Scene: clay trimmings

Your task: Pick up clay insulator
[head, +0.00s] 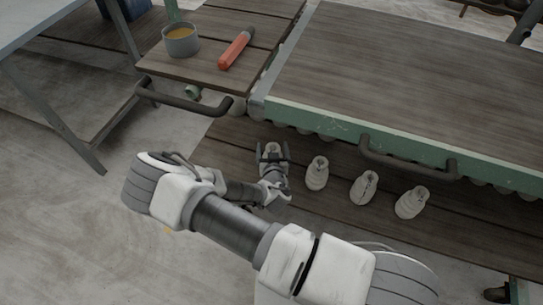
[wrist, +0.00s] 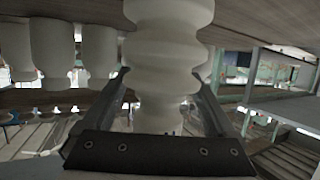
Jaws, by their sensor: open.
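Several pale, ribbed clay insulators stand in a row on the lower wooden shelf. The leftmost insulator (head: 272,148) is between the fingers of my gripper (head: 272,158). In the wrist view this insulator (wrist: 168,50) fills the upper middle, between the two dark fingers of my gripper (wrist: 160,103). The fingers are open, one on each side of it; I cannot tell whether either touches it. The other insulators are to the right in the head view: one close by (head: 317,174), a middle one (head: 364,187) and the rightmost (head: 411,203).
The lower shelf (head: 330,210) lies under a green-edged conveyor table (head: 400,60) with a dark handle (head: 405,163) above the row. A side table at upper left holds a grey pot (head: 181,42) and an orange-handled tool (head: 235,50). Neighbouring insulators (wrist: 52,50) stand close by.

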